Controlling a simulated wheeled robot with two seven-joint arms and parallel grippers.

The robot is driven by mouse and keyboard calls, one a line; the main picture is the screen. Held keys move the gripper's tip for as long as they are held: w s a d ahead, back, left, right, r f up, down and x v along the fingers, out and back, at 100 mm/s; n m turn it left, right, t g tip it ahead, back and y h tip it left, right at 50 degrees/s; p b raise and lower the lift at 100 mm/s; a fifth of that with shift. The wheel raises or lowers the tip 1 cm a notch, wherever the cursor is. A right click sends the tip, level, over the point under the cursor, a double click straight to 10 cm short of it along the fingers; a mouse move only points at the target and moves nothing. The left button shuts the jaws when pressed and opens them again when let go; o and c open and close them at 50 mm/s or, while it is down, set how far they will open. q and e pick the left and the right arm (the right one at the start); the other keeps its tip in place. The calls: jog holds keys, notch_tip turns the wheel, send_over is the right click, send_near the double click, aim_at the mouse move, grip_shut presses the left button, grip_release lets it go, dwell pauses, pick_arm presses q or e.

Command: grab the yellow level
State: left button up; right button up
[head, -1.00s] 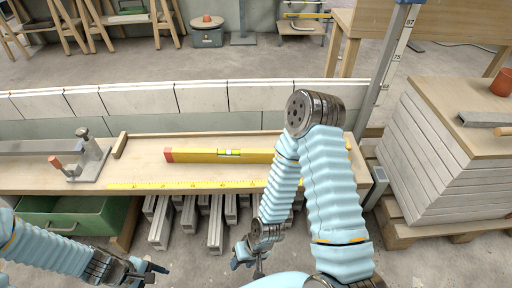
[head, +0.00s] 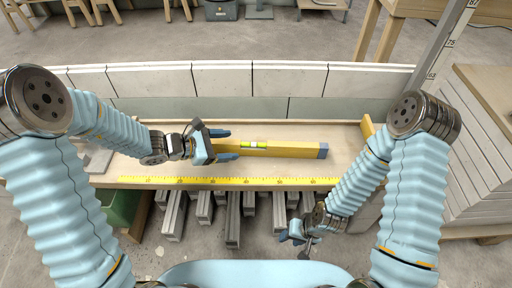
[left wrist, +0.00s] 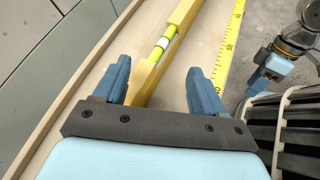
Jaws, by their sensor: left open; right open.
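The yellow level (head: 290,149) lies on the wooden bench top, with a green vial near its middle and a dark blue-grey end cap at its right end. My left gripper (head: 226,145) is open at the level's left part, its two fingers on either side in the head view. In the left wrist view the level (left wrist: 178,24) runs away between the open fingers (left wrist: 158,82). The level's left end is hidden by the gripper. I cannot tell whether the fingers touch it. My right gripper (head: 297,237) is open and empty in front of the bench, lower right.
A yellow measuring tape strip (head: 215,181) runs along the bench's front edge. A low wall of pale blocks (head: 220,80) stands behind the bench. Grey profiles (head: 233,215) lie underneath. A stack of pale boards (head: 470,150) is at the right.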

aim_at(249, 144)
pick_arm(q)
jog(key=x, duration=0.7)
jog(key=shift+d+r, duration=0.2)
jog(key=shift+d, duration=0.15)
grip_shut()
